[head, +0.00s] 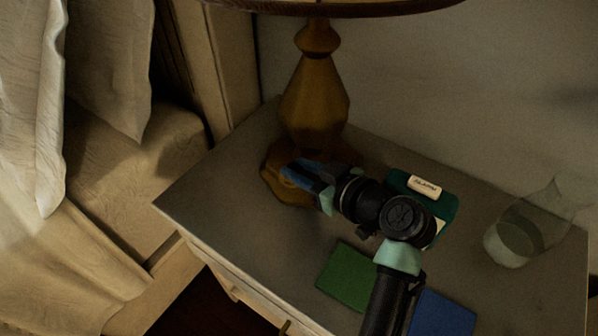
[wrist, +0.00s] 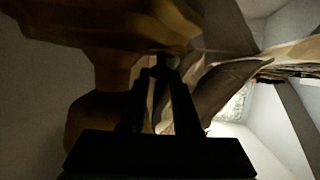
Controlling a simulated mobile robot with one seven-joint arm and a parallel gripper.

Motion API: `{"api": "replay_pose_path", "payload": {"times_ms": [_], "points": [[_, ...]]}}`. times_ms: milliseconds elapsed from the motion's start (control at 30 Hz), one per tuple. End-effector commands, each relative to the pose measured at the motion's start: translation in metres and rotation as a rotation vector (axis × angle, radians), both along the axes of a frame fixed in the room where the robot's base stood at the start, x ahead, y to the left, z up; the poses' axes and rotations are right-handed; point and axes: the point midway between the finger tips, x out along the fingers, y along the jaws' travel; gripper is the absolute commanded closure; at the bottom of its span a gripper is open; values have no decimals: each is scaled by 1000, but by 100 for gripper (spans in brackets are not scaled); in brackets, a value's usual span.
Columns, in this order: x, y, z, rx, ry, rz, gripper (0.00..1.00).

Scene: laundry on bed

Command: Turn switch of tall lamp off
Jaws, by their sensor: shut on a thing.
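The tall lamp (head: 315,100) stands at the back left of the nightstand, with an amber-brown body and a wide round foot. Only the lower rim of its shade (head: 370,10) shows, and I see no bright glow there. My gripper (head: 291,180) is at the front of the lamp's foot, low over the nightstand. Its fingers are closed together on something small at the foot. The switch itself is hidden by the fingers. In the wrist view the dark fingertips (wrist: 158,72) meet beside the brown lamp (wrist: 95,115).
A glass jug (head: 515,235) is at the right. A green book (head: 347,276) and a blue book (head: 442,314) lie near the front. The nightstand's left part (head: 215,195) is clear; a bed (head: 70,250) is at the left.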

Motion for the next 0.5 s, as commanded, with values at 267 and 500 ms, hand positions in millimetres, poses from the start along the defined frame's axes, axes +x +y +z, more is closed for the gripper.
{"api": "replay_pose_path", "payload": {"times_ms": [267,500], "points": [[-1,-1,-3,-1,8,10,100],[-1,-1,-3,-2,9,9,62]]}}
